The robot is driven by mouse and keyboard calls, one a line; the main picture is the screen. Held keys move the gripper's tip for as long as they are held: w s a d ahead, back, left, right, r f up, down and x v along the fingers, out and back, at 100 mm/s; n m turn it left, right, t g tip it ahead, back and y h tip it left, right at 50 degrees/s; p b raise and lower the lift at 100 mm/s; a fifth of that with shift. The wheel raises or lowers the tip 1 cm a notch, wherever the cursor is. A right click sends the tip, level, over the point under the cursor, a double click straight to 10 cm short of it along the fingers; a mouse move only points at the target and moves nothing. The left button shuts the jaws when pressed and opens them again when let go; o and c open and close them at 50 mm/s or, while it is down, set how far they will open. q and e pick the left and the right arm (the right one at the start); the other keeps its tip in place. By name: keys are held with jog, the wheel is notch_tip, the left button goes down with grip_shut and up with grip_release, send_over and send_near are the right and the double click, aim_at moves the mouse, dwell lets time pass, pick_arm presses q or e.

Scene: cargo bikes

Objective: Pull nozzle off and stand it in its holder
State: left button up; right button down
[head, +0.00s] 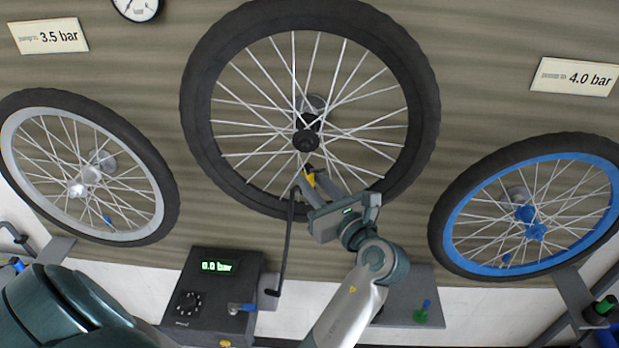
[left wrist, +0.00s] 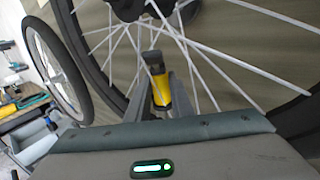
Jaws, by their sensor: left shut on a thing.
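My left gripper (head: 306,186) is shut on the yellow and dark nozzle (head: 310,179) at the lower inner rim of the middle wheel (head: 200,100). In the left wrist view the nozzle (left wrist: 160,88) stands between the two fingers, its dark end towards the hub. I cannot tell whether it touches the wheel's valve. A black hose (head: 287,245) runs from the nozzle area down beside the pump box (head: 220,265), whose display reads 0.0 bar. I cannot make out which part is the nozzle's holder. My right gripper is not in view.
A grey-rimmed wheel (head: 22,130) hangs at left and a blue-rimmed wheel (head: 450,225) at right. Signs read 3.5 bar (head: 50,37) and 4.0 bar (head: 575,76). A grey plate (head: 395,310) with a small green and blue part (head: 422,313) lies right of my forearm.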

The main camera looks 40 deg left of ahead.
pick_arm(q)
jog(key=shift+r, duration=1)
